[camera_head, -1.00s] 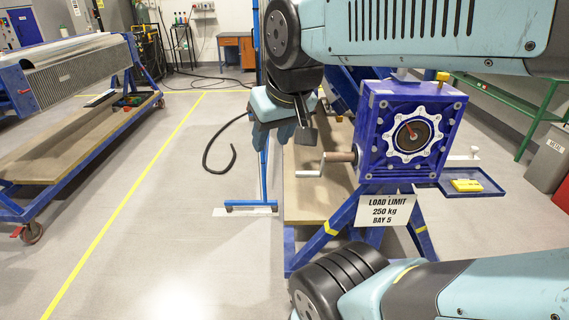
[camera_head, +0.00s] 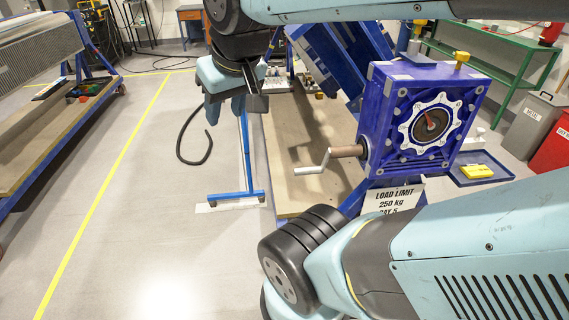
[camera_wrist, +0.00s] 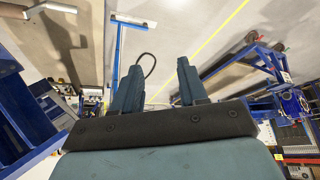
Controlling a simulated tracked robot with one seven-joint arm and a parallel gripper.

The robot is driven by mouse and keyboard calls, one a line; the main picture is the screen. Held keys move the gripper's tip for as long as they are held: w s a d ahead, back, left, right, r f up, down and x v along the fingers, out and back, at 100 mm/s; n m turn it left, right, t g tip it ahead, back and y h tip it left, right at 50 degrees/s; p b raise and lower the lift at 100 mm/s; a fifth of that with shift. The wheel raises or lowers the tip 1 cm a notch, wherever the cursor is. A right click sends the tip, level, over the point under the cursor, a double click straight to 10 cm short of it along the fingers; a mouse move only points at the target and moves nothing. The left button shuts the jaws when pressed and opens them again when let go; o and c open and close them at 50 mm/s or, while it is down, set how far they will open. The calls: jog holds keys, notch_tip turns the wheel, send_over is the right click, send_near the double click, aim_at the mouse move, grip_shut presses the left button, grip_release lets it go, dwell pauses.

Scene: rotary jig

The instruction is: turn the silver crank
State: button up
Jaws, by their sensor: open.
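The silver crank (camera_head: 313,167) is a pale bent arm on a brown cylindrical piece (camera_head: 347,151). It sticks out from the left side of a blue gearbox (camera_head: 374,117) with a white toothed ring and a dial on its front. In the wrist view, the crank (camera_wrist: 52,8) shows at the top left corner, partly cut off. My gripper (camera_head: 226,108) hangs up and left of the crank in the head view, apart from it. In the wrist view its two fingers (camera_wrist: 158,84) stand wide apart with nothing between them.
A blue frame with a wooden board (camera_head: 290,140) lies under and behind the gearbox. A blue tray with a yellow item (camera_head: 477,171) sits at its right. A blue upright stand (camera_head: 246,160) is below my gripper.

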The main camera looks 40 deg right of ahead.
jog(key=shift+o, duration=1)
jog(key=shift+w, duration=0.1)
jog(key=shift+o, duration=0.2)
jog(key=shift+w+d+f+g, duration=0.15)
jog(key=shift+w+f+g, duration=0.15)
jog(key=shift+w, duration=0.1)
jog(key=w+d+f+n+g+h, duration=0.2)
jog(key=w+d+f+g, duration=0.2)
jog(key=w+d+f, duration=0.15)
jog(key=n+g+h, duration=1)
jog(key=n+h, duration=0.2)
jog(key=h, duration=0.1)
send_near(303, 170)
jog(key=x, duration=0.6)
jog(key=w+f+x, duration=0.1)
jog(key=x, duration=0.3)
jog(key=shift+s+d, duration=0.1)
jog(key=shift+d, duration=0.25)
grip_shut()
